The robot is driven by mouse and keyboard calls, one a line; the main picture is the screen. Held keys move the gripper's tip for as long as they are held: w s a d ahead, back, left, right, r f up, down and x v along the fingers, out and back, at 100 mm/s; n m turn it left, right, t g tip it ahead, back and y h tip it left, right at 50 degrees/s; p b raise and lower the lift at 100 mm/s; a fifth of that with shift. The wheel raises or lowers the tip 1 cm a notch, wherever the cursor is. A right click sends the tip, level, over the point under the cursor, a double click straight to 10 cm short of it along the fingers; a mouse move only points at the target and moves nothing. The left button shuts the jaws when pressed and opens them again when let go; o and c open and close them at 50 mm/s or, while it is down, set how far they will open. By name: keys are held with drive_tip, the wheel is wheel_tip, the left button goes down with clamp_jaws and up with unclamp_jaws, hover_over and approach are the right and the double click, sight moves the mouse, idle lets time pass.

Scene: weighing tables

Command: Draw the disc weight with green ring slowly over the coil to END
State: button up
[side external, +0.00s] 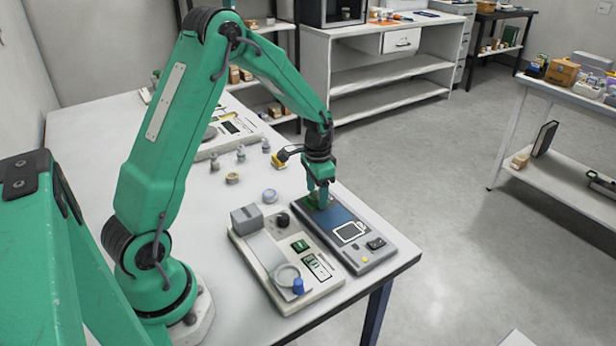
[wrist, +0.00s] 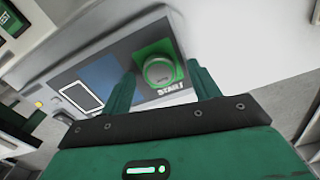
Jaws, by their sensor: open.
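The disc weight with green ring (wrist: 159,70) sits on the green START square (wrist: 150,50) of the flat blue-topped device, as the wrist view shows. My gripper (wrist: 165,82) is open, with one green finger on each side of the disc. I cannot tell whether the fingers touch it. In the side view my gripper (side external: 321,200) points down over the far end of the device (side external: 367,229), and the disc is hidden there by the fingers. The blue strip (side external: 335,214) runs from START toward a white-framed square (side external: 350,232). No END label is readable.
A grey instrument (side external: 265,250) with a round dish and blue knob stands close along the device's left side. The table's right edge is close to the device.

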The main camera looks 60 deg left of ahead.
sight(349, 232)
drive_tip(key=c, duration=1.2)
drive_tip(key=shift+d, duration=0.25)
drive_tip(key=shift+d, duration=6.75)
drive_tip(key=o, duration=1.2)
drive_tip(key=shift+r, duration=0.15)
